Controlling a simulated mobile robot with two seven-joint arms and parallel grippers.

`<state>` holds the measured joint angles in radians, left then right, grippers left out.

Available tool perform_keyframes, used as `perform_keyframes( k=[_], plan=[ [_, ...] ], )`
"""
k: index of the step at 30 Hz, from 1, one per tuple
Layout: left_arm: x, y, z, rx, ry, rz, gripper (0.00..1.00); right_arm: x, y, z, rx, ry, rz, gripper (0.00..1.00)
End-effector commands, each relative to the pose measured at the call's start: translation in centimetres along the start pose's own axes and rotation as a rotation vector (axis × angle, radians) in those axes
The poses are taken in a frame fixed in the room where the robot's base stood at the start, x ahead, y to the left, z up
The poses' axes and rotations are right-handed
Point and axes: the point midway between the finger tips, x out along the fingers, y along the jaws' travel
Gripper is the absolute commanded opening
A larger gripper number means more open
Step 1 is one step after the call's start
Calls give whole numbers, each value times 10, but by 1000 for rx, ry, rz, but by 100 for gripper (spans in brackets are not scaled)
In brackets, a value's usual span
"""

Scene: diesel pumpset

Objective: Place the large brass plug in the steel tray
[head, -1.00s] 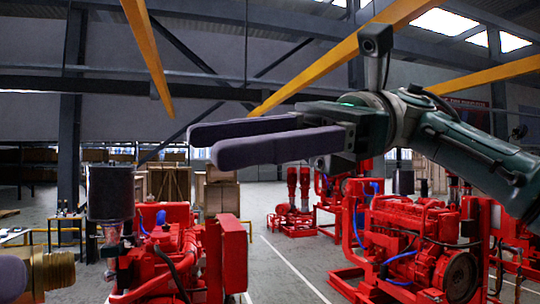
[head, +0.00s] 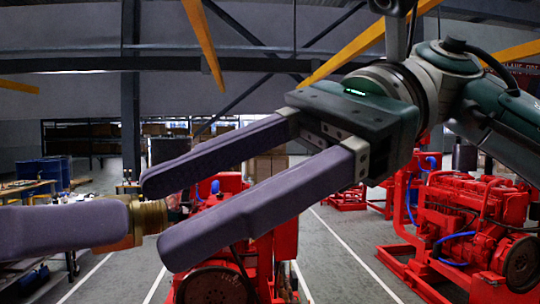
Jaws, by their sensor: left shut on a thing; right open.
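The brass plug (head: 151,216) is at the left of the head view, its ridged gold body sticking out to the right from my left gripper (head: 112,222). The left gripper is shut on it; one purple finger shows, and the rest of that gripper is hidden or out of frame. My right gripper (head: 170,213) comes in from the right with its two purple fingers spread apart. In the picture its fingertips lie just right of the plug, above and below its end. I cannot tell whether they touch it. I see no steel tray in this view.
A red pumpset (head: 268,250) stands behind and below the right gripper. Another red engine (head: 465,225) stands at the right. A bench with small items (head: 25,187) and blue drums (head: 45,172) are at the far left. Grey floor with white lines lies between.

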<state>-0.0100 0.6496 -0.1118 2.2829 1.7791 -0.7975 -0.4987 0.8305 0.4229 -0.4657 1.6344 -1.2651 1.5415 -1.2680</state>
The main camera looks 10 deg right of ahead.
Motion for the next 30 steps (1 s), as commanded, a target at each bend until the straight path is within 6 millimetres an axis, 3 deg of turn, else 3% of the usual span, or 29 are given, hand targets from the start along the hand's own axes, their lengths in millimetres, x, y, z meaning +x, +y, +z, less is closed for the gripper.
perform_keyframes(
  k=[11, 26, 30],
  plan=[
    [0, 0, 0, 0, 1, 0, 0, 7, 0, 0, 0, 0, -1, 55],
    [0, 1, 0, 0, -1, 2, 0, 6, -1, 0, 0, 0, -4, 0],
    [0, 1, 0, -1, -2, 3, 0, 6, -1, 0, 0, 0, -5, 0]
  ],
)
